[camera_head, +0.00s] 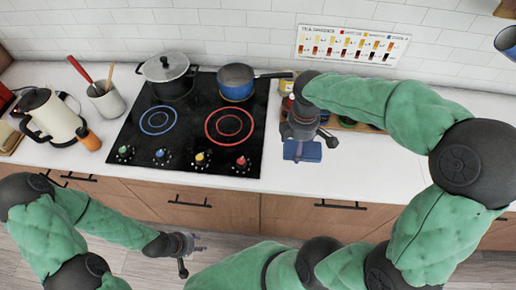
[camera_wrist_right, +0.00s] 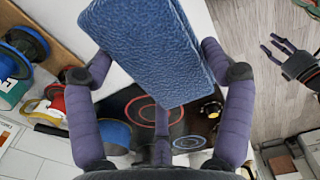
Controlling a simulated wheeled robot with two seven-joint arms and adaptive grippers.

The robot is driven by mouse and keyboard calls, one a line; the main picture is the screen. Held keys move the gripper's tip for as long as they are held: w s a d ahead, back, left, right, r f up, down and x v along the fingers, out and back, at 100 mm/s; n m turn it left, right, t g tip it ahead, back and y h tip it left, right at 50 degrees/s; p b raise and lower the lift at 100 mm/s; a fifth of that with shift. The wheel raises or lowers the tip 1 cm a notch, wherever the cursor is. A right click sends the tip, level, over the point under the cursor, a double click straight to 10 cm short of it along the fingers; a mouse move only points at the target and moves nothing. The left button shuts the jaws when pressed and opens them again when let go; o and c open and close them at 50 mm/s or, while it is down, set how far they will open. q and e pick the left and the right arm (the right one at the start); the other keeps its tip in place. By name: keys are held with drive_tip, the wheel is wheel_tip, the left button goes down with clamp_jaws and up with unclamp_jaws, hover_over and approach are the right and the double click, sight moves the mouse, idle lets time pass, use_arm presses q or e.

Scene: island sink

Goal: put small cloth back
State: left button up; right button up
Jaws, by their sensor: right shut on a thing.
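The small cloth is a blue, textured folded block (camera_head: 302,150), held a little above the white counter to the right of the stove. It fills the upper middle of the right wrist view (camera_wrist_right: 150,45). My right gripper (camera_head: 304,134) is shut on it from above, with purple fingers on both sides of it. My left gripper (camera_head: 190,251) is open and empty, low over the floor in front of the cabinets. It also shows at the right edge of the right wrist view (camera_wrist_right: 277,50).
A black cooktop (camera_head: 190,125) carries a dark lidded pot (camera_head: 170,82) and a blue pan (camera_head: 236,82). A white kettle (camera_head: 50,115) and a utensil cup (camera_head: 106,100) stand at left. Jars (camera_head: 286,84) stand behind my right gripper. The counter (camera_head: 370,165) right of the cloth is clear.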

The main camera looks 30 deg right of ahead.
drive_tip(key=w+f, duration=0.1)
drive_tip(key=w, duration=0.1)
drive_tip(key=w+a+f, duration=0.1)
drive_tip(key=w, duration=0.2)
drive_tip(key=w+a+f+b, duration=0.1)
drive_tip(key=w, duration=0.1)
drive_tip(key=shift+w+f, duration=0.3)
drive_tip(key=shift+f, duration=0.1)
drive_tip(key=w+f, duration=0.2)
drive_tip(key=w+a+f+b, duration=0.1)
drive_tip(key=w+f, duration=0.2)
drive_tip(key=shift+a+f, duration=0.1)
drive_tip(key=shift+a, duration=0.1)
drive_tip(key=shift+w+f, duration=0.1)
drive_tip(key=shift+f, duration=0.15)
drive_tip(key=shift+w+a+f+b, duration=0.15)
drive_tip(key=shift+f+b, duration=0.4)
drive_tip(key=shift+f, duration=1.15)
drive_tip(key=shift+f, duration=0.3)
drive_tip(key=o, duration=1)
